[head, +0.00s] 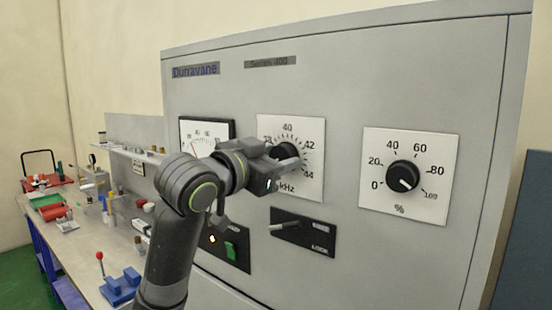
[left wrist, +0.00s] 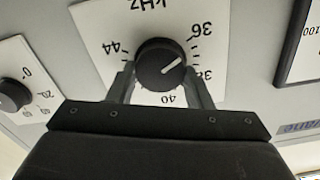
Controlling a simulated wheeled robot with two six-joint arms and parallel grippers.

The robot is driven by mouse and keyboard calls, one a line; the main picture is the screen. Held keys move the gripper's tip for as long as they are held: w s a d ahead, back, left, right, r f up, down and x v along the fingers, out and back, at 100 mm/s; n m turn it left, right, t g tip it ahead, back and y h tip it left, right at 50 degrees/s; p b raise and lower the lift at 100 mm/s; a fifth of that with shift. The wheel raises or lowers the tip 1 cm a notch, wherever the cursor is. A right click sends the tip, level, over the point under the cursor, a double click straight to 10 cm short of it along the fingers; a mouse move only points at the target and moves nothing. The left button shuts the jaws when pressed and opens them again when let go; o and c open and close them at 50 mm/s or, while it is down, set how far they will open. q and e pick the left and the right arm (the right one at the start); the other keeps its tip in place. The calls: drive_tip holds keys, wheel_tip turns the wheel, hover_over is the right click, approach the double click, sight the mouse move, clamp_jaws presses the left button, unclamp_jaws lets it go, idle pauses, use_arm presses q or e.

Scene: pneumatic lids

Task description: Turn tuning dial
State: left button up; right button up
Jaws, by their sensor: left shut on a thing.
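The tuning dial (head: 286,150) is a round black knob on a white kHz scale plate (head: 313,135) in the middle of the grey panel. My left gripper (head: 284,160) is at this dial and partly hides it in the head view. In the left wrist view the dial (left wrist: 160,64) sits between my two fingers, one on each side, and the gripper is shut on it. That view is upside down. The dial's white pointer line lies between the 36 and 38 marks. My right gripper is not in view.
A black percent knob (head: 402,176) sits to the right. A needle meter (head: 205,135) is at the left, partly behind my arm. Below are a lever switch (head: 300,228) marked LOCK and a green switch (head: 231,251). A cluttered bench (head: 85,250) stands at the left.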

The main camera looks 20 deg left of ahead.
use_arm(q)
drive_tip(key=m+b, duration=0.1)
drive_tip(key=m, duration=0.6)
drive_tip(key=shift+d+f+b, duration=0.1)
drive_tip(key=shift+d+b, duration=0.05)
drive_tip(key=shift+b, duration=0.2)
drive_tip(key=m+b, duration=0.1)
drive_tip(key=m, duration=0.2)
drive_tip(key=shift+f+m+b, duration=0.1)
drive_tip(key=shift+m+b, duration=0.2)
drive_tip(key=shift+m, duration=1.4)
drive_tip(key=o, duration=1)
drive_tip(key=shift+s, duration=0.15)
